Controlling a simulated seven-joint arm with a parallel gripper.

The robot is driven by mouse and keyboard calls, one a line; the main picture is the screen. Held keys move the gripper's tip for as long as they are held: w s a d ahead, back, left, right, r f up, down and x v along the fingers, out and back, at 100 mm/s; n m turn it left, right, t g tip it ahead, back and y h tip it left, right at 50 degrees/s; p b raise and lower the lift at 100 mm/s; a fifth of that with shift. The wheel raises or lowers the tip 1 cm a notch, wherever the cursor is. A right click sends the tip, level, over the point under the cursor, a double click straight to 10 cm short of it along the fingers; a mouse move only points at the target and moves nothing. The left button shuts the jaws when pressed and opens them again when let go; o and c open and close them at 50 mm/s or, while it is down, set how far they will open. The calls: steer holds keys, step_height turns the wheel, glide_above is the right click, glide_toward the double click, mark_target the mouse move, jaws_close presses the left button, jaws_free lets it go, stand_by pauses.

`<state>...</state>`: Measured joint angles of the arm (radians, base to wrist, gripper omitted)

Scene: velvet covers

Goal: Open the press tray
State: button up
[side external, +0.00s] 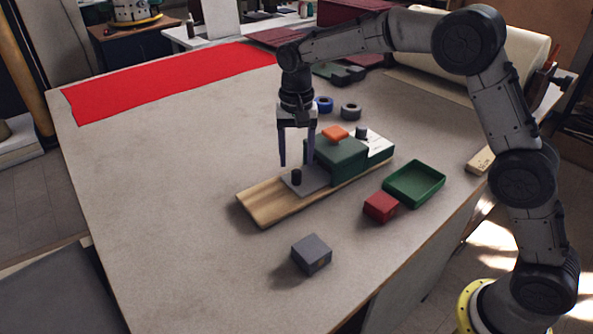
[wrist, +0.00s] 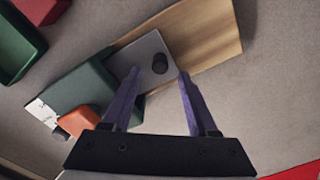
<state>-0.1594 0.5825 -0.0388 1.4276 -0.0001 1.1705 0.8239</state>
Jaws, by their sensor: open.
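The press stands on a wooden board (side external: 262,206), with a green housing (side external: 338,160) over it. A flat grey tray (side external: 312,183) sticks out of the housing's near left end and carries a dark upright knob (side external: 297,176). In the wrist view the grey tray (wrist: 140,52) and knob (wrist: 159,63) show just past my fingertips. My gripper (side external: 296,164) is open and empty, pointing down just above the knob. In the wrist view my gripper (wrist: 159,73) has its fingertips to either side of the knob. How much tray lies inside the housing is hidden.
An orange block (side external: 335,132) sits on the housing, with a dark peg (side external: 362,132) behind. A grey block (side external: 312,255), red block (side external: 381,207) and green bin (side external: 414,184) lie in front and to the right. Bare table lies left of the board; red cloth (side external: 165,82) is farther back.

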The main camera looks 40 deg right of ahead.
mark_target(297, 170)
steer(key=shift+f, duration=2.4)
jaws_close()
steer(key=shift+r, duration=0.1)
